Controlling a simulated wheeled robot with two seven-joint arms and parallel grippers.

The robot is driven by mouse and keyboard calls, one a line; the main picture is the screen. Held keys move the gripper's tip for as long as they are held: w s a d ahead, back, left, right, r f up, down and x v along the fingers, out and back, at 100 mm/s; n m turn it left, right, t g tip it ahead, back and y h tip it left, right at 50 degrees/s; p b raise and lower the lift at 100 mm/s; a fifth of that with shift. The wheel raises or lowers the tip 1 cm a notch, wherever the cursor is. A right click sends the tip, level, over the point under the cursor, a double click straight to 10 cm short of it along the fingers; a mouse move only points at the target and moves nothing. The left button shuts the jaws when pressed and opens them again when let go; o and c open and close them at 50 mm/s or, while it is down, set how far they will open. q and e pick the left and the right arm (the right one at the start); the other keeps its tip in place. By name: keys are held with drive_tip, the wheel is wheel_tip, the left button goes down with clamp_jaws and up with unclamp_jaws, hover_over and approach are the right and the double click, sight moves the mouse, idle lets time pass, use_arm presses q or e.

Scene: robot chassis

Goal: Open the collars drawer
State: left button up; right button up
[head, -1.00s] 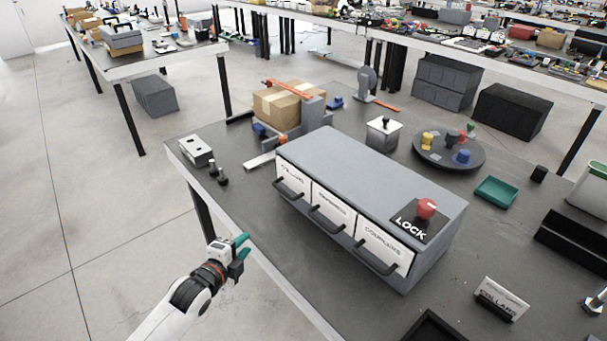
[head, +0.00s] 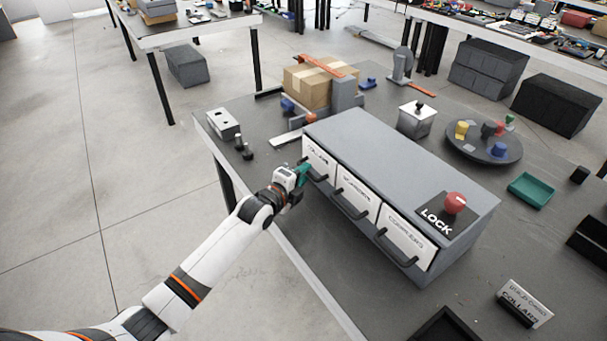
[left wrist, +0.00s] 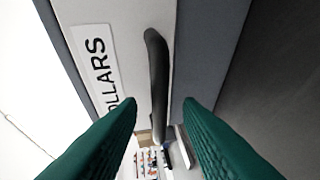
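A grey drawer cabinet (head: 385,150) stands on the dark table with three white-fronted drawers in a row. The collars drawer (head: 318,158) is the leftmost and looks closed. Its label reads "OLLARS" in the left wrist view (left wrist: 98,72), the first letter cut off. Its black handle (left wrist: 156,85) shows upright there, between the two green fingers. My left gripper (head: 303,172) is at this drawer's front, by the handle. In the left wrist view the left gripper (left wrist: 160,108) is open, fingers apart on either side of the handle. My right gripper is not in view.
A red knob (head: 455,203) on a LOCK plate sits on the cabinet's right end. The other two drawers (head: 357,195) have similar handles. A grey box with holes (head: 223,125) and small black pegs stand left of the cabinet. A cardboard box (head: 318,82) is behind.

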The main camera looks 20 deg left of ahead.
use_arm(q)
drive_tip(key=shift+w+d+f, duration=0.1)
drive_tip(key=shift+w+d, duration=0.05)
drive_tip(key=shift+w, duration=0.2)
clamp_jaws()
